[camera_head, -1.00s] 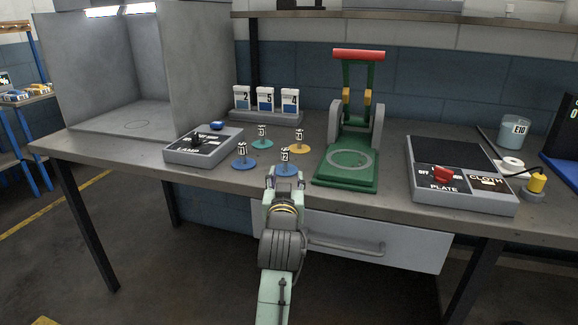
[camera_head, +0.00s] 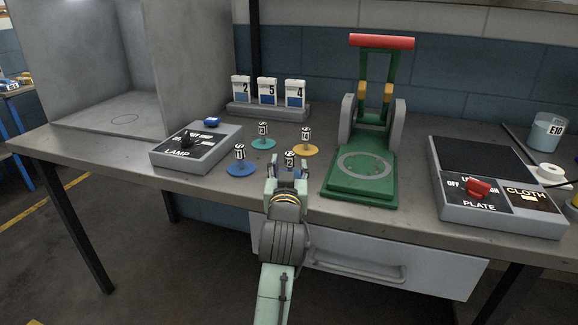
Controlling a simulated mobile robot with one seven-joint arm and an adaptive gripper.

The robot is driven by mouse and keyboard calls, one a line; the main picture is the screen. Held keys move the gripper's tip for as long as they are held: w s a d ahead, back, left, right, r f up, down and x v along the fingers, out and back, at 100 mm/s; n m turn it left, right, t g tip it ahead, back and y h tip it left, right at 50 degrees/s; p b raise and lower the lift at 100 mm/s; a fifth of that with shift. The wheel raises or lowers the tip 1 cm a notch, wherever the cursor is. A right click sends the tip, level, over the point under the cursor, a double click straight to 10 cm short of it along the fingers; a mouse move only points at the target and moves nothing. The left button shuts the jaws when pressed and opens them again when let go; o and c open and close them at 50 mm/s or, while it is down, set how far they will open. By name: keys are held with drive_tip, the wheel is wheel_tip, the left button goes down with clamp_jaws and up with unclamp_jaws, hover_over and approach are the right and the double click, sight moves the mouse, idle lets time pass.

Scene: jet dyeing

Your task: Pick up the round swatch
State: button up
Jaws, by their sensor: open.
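Several round swatches with upright numbered tags stand on the grey bench. A blue one (camera_head: 241,170) is at the left, a teal one (camera_head: 263,143) behind it, and a yellow-orange one (camera_head: 305,150) at the right. A further blue swatch (camera_head: 291,174) is at the front, mostly hidden behind my gripper (camera_head: 287,178); its tag shows just above the fingers. My gripper is open at the bench's front edge, by this front swatch. I cannot tell whether the fingers are around it or touching it.
A green press (camera_head: 362,190) with a red handle stands right of the swatches. A lamp switch box (camera_head: 165,156) is at the left, and a plate control box (camera_head: 500,216) at the right. A card rack (camera_head: 268,113) stands behind. A drawer (camera_head: 330,257) is below the bench top.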

drive_tip(key=shift+w+d, duration=0.1)
drive_tip(key=shift+w, duration=0.25)
drive_tip(key=shift+s+r, duration=0.1)
drive_tip(key=shift+s, duration=0.1)
drive_tip(key=shift+c, duration=0.3)
clamp_jaws()
